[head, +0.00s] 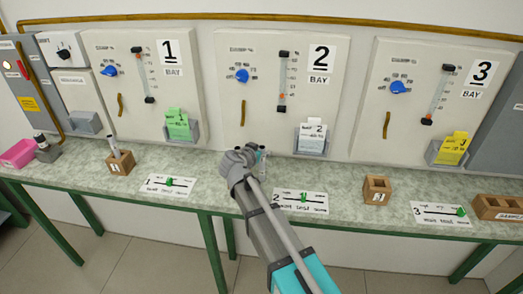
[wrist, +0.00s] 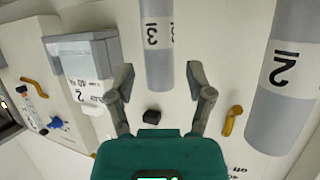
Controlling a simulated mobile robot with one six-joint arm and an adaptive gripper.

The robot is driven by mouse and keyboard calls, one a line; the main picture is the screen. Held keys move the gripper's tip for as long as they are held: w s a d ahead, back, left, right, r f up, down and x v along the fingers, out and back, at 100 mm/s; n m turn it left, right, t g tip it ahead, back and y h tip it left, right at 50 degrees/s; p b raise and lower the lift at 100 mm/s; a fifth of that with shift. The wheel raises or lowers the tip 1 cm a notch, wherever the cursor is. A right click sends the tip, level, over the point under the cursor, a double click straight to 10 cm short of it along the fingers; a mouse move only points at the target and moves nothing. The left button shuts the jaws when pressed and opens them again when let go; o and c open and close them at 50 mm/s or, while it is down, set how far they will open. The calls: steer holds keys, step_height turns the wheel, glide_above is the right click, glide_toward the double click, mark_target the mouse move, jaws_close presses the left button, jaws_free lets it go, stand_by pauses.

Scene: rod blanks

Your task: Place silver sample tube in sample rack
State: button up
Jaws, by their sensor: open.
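In the wrist view, a silver-grey tube with a white label reading 13 (wrist: 157,48) comes down from the top edge, with its end between the fingers of my gripper (wrist: 160,78). The fingers are open, one each side, with gaps to the tube. A second grey tube labelled 12 (wrist: 285,75) is larger and closer at the right. In the head view, my gripper (head: 258,156) is over the bench below bay 2, and my arm hides what is there. The brown sample rack (head: 497,207) is at the far right of the bench; no tube shows in it.
A wooden block (head: 119,168) at left holds an upright tube (head: 116,147). Another wooden block (head: 377,190) stands right of my arm with no tube visible. Flat cards with green markers lie along the bench front (head: 110,200). The bay panels (head: 270,90) rise behind.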

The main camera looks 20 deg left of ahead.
steer(key=p+v, duration=0.3)
steer(key=v, duration=0.8)
steer(key=shift+p, duration=0.4)
steer(key=w+d+f+g+h, duration=0.2)
steer(key=d+f+g, duration=0.2)
steer(key=d, duration=1)
steer(key=w+d+f+g+h, duration=0.1)
steer(key=w+d+f+g, duration=0.15)
steer(key=d, duration=1.05)
steer(key=s+d+f+g+y, duration=0.2)
steer(key=s+d+g, duration=0.1)
steer(key=d, duration=0.7)
steer(key=s+d+f+n+g+y, duration=0.1)
steer(key=s+d+f+g+y, duration=0.1)
steer(key=s+d, duration=0.4)
steer(key=shift+d+f+g, duration=0.45)
steer(key=shift+d+g, duration=0.6)
steer(key=shift+d, duration=1.5)
steer(key=shift+s, duration=0.1)
